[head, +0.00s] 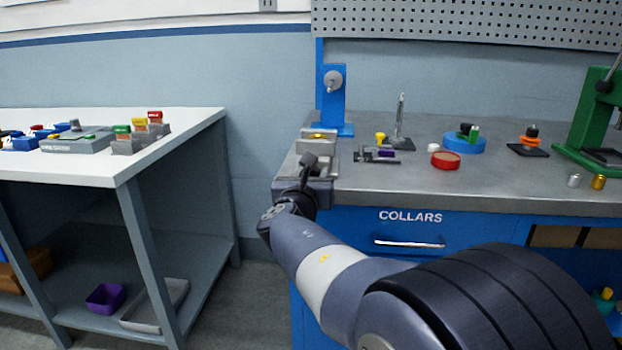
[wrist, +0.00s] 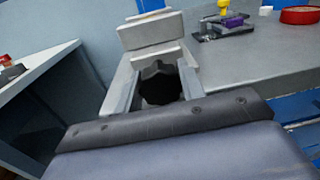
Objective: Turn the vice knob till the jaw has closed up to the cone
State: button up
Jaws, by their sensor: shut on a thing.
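The vice (head: 328,168) is a light grey block at the left end of the metal bench. Its pale jaw blocks (wrist: 152,32) show at the top of the wrist view. The black, lobed vice knob (wrist: 160,84) faces me in the wrist view. My gripper (wrist: 158,78) is shut on the knob, with a grey finger on each side of it. In the head view my gripper (head: 307,170) is at the vice's front. A small yellow piece (head: 319,136), perhaps the cone, shows at the vice's far part. The gap between it and the jaw is not clear.
A blue stand (head: 331,100) rises behind the vice. A yellow piece (head: 380,139), a grey fixture with a purple part (head: 378,155) and a red dish (head: 445,160) are to its right. A white table (head: 90,165) stands left, across a floor gap.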

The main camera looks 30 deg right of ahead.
jog(key=m+b, duration=0.1)
jog(key=m, duration=0.1)
jog(key=m+b, duration=0.1)
jog(key=shift+f+m+b, duration=0.2)
jog(key=shift+m+b, duration=0.1)
jog(key=shift+m, duration=0.1)
jog(key=shift+m+y+b, duration=0.3)
jog(key=shift+m+b, duration=0.6)
jog(key=shift+m, duration=0.5)
jog(key=shift+r, duration=0.1)
jog(key=o, duration=1)
jog(key=shift+c, duration=0.2)
jog(key=shift+s, duration=0.15)
jog(key=p+v, duration=0.2)
jog(key=v, duration=0.8)
jog(key=shift+s+a, duration=0.15)
jog(key=shift+a, duration=0.15)
jog(key=shift+r, duration=0.15)
